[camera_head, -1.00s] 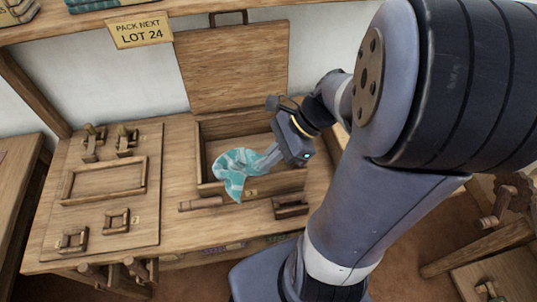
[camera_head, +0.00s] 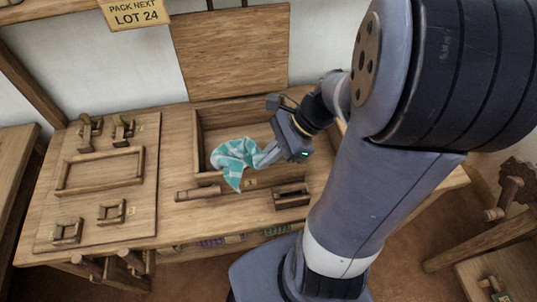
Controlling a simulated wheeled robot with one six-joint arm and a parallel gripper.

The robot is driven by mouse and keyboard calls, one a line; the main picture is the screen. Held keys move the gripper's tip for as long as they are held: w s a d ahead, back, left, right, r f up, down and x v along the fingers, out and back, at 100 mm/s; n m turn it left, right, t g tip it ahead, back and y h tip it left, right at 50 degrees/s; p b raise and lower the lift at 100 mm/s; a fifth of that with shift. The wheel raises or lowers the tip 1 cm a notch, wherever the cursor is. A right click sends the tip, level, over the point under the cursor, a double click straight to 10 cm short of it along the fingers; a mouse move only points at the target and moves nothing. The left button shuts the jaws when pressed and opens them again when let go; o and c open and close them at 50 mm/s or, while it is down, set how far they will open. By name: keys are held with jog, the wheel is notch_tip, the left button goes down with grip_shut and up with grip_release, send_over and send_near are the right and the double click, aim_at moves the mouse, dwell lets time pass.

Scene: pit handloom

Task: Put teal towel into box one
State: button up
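The teal towel (camera_head: 236,157) has a pale pattern and hangs crumpled from my gripper (camera_head: 264,158). My gripper is shut on the towel's right side; the fingertips are partly hidden by the cloth. The towel shows over the front wall of an open wooden box (camera_head: 199,136), with its lower end hanging in front of that wall. I cannot tell whether the cloth touches the wall. The box lid (camera_head: 232,55) stands upright at the back. My arm hides the right part of the box.
A wooden board (camera_head: 140,215) with a rectangular frame (camera_head: 100,171) and several small fittings lies left on the table. A wooden handle (camera_head: 198,193) and a small dark wooden block (camera_head: 291,195) lie before the box. A "PACK NEXT LOT 24" sign (camera_head: 134,12) hangs above.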

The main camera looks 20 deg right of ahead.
jog(key=shift+s+f, duration=0.25)
jog(key=shift+f, duration=0.25)
jog(key=shift+c, duration=0.5)
jog(key=shift+o, duration=1.2)
jog(key=shift+r+h+p, duration=0.3)
jog(key=shift+r+p, duration=0.1)
jog(key=shift+p, duration=0.15)
jog(key=o, duration=0.4)
jog(key=shift+d+r+p, duration=0.1)
jog(key=shift+r+p, duration=0.25)
jog(key=shift+p, duration=0.15)
jog(key=shift+c, duration=0.2)
jog(key=shift+o, duration=0.7)
jog(key=shift+w+d+r+h+p, duration=0.15)
jog(key=shift+r+h+p, duration=0.15)
jog(key=shift+p, duration=0.2)
jog(key=o, duration=0.9)
jog(key=r+h+p, duration=0.1)
jog(key=p, duration=0.1)
jog(key=d+r+h+p, duration=0.1)
jog(key=r+p, duration=0.1)
jog(key=p, duration=0.1)
jog(key=shift+r, duration=0.1)
jog(key=shift+o, duration=0.4)
jog(key=shift+d+r+h+p, duration=0.3)
jog(key=shift+r+h+p, duration=0.35)
jog(key=shift+p, duration=0.5)
jog(key=shift+d+f, duration=0.1)
